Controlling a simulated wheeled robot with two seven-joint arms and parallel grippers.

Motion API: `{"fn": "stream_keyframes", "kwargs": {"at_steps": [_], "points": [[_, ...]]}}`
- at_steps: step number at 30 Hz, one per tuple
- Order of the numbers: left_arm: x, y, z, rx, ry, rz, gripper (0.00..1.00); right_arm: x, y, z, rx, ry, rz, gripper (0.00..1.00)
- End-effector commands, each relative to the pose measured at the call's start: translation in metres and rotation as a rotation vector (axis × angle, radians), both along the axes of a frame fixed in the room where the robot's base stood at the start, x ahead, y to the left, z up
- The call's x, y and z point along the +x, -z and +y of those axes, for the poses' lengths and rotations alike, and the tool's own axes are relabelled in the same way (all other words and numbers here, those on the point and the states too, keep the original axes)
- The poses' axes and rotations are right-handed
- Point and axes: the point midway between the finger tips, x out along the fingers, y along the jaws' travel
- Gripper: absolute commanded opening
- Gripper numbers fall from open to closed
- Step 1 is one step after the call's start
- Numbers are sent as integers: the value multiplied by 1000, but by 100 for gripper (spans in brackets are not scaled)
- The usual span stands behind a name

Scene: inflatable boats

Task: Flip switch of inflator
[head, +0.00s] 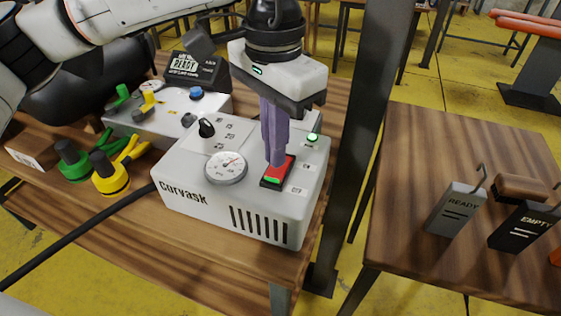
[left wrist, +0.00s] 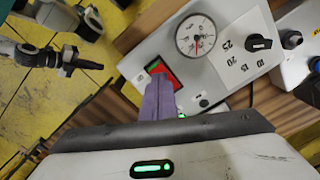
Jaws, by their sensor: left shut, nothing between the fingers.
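The inflator (head: 225,190) is a pale grey box marked "Corvask" on the wooden table, with a round gauge, a black knob and a vented front. Its rocker switch (head: 278,172) shows red and green in a black frame on the top panel. My left gripper (head: 277,162) is shut and empty, its purple fingers pointing down with the tips at the switch. In the left wrist view the switch (left wrist: 165,70) is partly hidden by the fingers (left wrist: 157,88), and I cannot tell whether they touch it. A green light (head: 313,137) is lit on the panel. My right gripper is not in view.
Green (head: 73,160) and yellow (head: 108,172) fittings lie left, near a black hose (head: 90,228). A dark post (head: 370,120) rises close to the right. Another table (head: 450,145) holds tags.

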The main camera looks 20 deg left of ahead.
Motion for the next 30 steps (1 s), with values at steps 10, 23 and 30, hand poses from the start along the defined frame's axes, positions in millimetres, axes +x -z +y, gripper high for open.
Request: {"fn": "stream_keyframes", "kwargs": {"at_steps": [10, 23, 30], "points": [[0, 6, 0, 0, 0, 0, 0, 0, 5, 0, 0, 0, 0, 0], [0, 13, 0, 0, 0, 0, 0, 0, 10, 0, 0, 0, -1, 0], [0, 16, 0, 0, 0, 0, 0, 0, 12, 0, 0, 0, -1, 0]]}}
